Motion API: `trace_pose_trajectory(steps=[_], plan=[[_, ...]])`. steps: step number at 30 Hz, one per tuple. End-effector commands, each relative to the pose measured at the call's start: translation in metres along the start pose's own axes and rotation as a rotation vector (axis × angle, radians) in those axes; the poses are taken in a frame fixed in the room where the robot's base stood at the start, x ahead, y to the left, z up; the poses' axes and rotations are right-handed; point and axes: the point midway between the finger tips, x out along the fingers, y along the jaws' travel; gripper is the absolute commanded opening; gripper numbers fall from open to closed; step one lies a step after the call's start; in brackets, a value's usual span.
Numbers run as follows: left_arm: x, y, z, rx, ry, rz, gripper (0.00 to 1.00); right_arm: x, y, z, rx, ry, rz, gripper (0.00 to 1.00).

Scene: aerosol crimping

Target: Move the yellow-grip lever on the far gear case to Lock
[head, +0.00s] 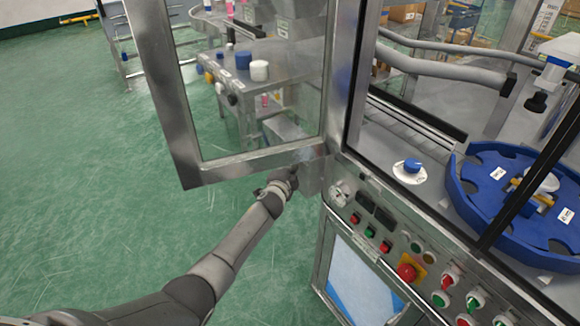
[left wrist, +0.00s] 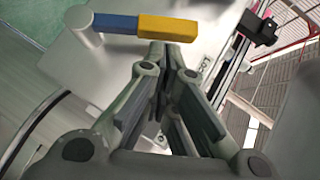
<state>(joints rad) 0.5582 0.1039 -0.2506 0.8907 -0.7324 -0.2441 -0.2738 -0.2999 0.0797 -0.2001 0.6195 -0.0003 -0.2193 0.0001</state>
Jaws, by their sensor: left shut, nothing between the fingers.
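The lever shows in the left wrist view, with a yellow grip (left wrist: 168,28) at its right end and a blue sleeve (left wrist: 115,22) on its left part. Its pivot boss (left wrist: 82,20) stands on a pale grey case (left wrist: 112,62). In the left wrist view my left gripper (left wrist: 166,48) is shut and empty, its fingertips right at the yellow grip; I cannot tell whether they touch. In the head view my left gripper (head: 292,172) is at the grey box below the glass door, and the lever cannot be made out there. My right gripper is not in view.
An open glass door (head: 188,172) hangs just above and left of my gripper. The machine's control panel (head: 385,240) with a red emergency button (head: 407,271) lies to the right. A blue rotary table (head: 485,205) is behind glass. Green floor at left is clear.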

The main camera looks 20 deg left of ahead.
Motion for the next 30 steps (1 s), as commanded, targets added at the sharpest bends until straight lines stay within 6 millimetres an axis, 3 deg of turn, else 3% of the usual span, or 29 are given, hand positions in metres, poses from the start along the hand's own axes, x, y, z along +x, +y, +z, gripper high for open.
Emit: trace_pose_trajectory(steps=[30], plan=[[0.0054,-0.0046,0.0058,-0.005,-0.001,0.005,0.0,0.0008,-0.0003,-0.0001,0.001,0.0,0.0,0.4]])
